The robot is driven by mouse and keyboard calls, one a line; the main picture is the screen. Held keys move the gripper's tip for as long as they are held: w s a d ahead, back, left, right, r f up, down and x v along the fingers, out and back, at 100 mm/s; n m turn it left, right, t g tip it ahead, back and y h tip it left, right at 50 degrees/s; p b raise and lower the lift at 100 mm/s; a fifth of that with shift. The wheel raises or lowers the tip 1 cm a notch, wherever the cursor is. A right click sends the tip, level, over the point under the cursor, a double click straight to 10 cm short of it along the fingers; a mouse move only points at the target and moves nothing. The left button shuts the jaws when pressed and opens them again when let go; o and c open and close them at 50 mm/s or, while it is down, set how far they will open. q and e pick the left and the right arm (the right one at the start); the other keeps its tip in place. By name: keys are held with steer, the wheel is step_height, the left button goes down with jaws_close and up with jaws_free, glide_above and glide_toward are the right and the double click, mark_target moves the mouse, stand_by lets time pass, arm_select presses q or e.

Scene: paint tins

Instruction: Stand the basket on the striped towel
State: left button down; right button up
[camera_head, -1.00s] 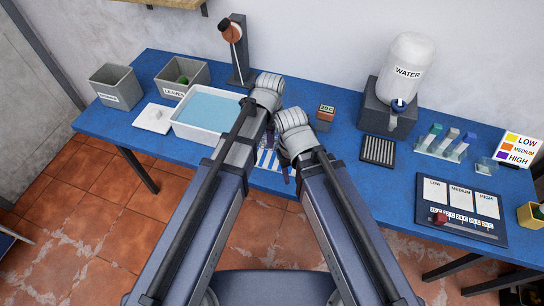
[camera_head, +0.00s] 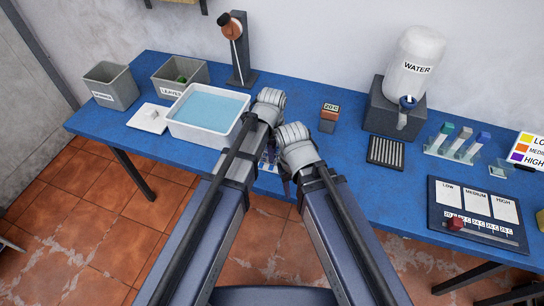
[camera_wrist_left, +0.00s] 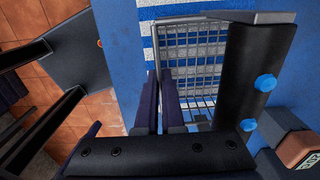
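The grey wire basket (camera_wrist_left: 205,62) shows in the left wrist view, with a flat grey rim along its far side. The blue-and-white striped towel (camera_wrist_left: 147,42) shows beside the basket's left edge and through its mesh. I cannot tell whether the basket touches the towel. My left gripper (camera_wrist_left: 162,80) has its two fingers close together at the basket's left wall, apparently closed on it. In the head view, my left gripper (camera_head: 270,152) and right gripper (camera_head: 287,180) are side by side at the table's front edge, mostly hidden by my wrists, and they largely cover basket and towel.
A white tub of water (camera_head: 208,128) stands left of my grippers, with a white lid (camera_head: 149,117) beside it. A 20C block (camera_head: 329,118) and a dark slotted tray (camera_head: 387,151) are to the right. Two grey bins and a stand are behind.

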arm_select(q)
steer(key=c, duration=1.5)
jaws_free()
steer(key=shift+f, duration=0.15)
steer(key=o, duration=0.5)
steer(key=shift+c, duration=0.2)
step_height(320, 180, up, 12)
steer(key=p, duration=1.2)
steer(key=shift+r, duration=0.25)
